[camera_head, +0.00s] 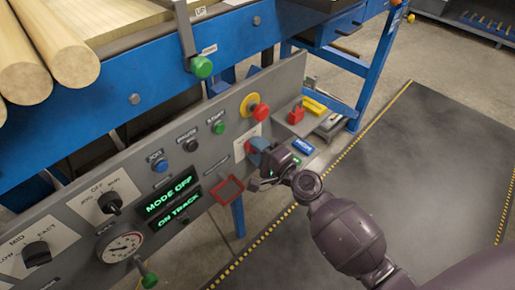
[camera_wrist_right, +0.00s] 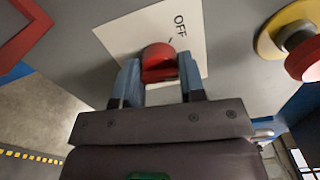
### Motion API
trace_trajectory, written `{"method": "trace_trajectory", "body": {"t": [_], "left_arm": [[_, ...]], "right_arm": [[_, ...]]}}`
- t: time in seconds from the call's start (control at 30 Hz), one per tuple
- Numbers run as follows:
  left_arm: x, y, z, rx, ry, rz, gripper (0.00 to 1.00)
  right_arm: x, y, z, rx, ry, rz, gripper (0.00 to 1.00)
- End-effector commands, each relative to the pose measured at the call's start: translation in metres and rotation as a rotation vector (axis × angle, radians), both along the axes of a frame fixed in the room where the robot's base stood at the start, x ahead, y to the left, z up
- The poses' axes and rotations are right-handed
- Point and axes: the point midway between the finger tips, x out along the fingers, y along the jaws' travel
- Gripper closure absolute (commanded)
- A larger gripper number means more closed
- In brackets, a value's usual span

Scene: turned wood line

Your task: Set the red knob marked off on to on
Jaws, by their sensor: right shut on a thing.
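The red knob (camera_wrist_right: 158,58) sits on a white plate (camera_wrist_right: 120,36) on the grey panel. The plate reads OFF beside the knob, with a short dark mark near it; no ON label is visible. My right gripper (camera_wrist_right: 158,75) is shut on the knob, one blue finger on each side. In the head view the right gripper (camera_head: 257,151) reaches the panel from the right and hides most of the knob (camera_head: 248,146) and part of its plate (camera_head: 239,152). My left gripper is not in view.
A red mushroom button (camera_head: 260,112) on a yellow ring is just above the knob. Green, black and blue buttons (camera_head: 160,165) line the panel.

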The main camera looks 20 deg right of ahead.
Motion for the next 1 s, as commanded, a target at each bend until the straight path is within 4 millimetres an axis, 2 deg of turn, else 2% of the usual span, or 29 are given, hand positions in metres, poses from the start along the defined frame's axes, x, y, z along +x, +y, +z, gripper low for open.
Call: {"method": "trace_trajectory", "body": {"t": [0.5, 1.0], "left_arm": [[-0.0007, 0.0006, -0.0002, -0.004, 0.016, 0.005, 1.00], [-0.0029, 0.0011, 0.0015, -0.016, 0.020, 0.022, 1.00]], "right_arm": [[0.0004, 0.0000, 0.0017, 0.425, 0.152, 0.000, 0.86], [0.0000, -0.0005, -0.0002, 0.608, 0.220, -0.002, 0.86]]}}
